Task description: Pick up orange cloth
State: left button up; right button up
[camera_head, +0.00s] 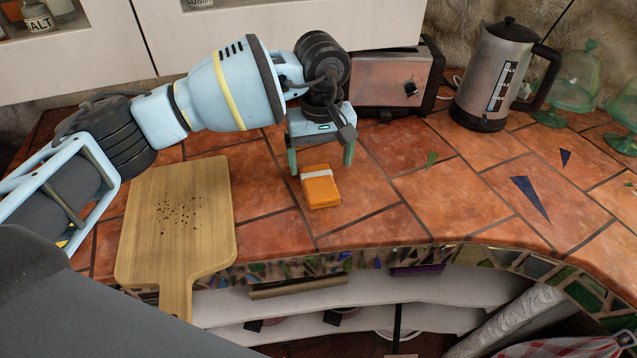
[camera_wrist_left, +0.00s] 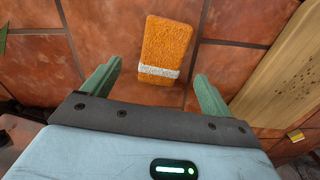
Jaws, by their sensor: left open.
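The orange cloth (camera_head: 321,190) is a folded, rectangular piece with a white band near one end. It lies flat on the terracotta tiled counter (camera_head: 380,180), right of the cutting board. My left gripper (camera_head: 321,172) is open and empty, pointing down above the cloth's banded end in the head view. In the left wrist view, the cloth (camera_wrist_left: 168,50) lies ahead of and between the two green fingers (camera_wrist_left: 158,88), touching neither as far as I can see. My right gripper is in neither view.
A wooden cutting board (camera_head: 205,220) with dark crumbs lies left of the cloth. A toaster (camera_head: 385,85) and a kettle (camera_head: 495,75) stand behind, with green glass domes (camera_head: 575,80) at the right. The counter's front edge is close to the cloth; tiles to its right are mostly clear.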

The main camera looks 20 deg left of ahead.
aim_at(319, 182)
pick_arm(q)
jog(key=shift+f, duration=0.2)
jog(key=f, duration=0.2)
jog(key=f+p, duration=0.1)
jog(key=f, duration=0.1)
jog(key=shift+s+f, duration=0.1)
jog(key=shift+s, duration=0.15)
jog(key=shift+f, duration=0.3)
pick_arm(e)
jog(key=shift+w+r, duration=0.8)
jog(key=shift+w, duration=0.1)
pick_arm(q)
jog(key=shift+c, duration=0.2)
jog(key=c, duration=1)
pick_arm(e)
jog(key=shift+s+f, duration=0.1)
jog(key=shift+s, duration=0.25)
pick_arm(q)
jog(key=shift+r, duration=0.1)
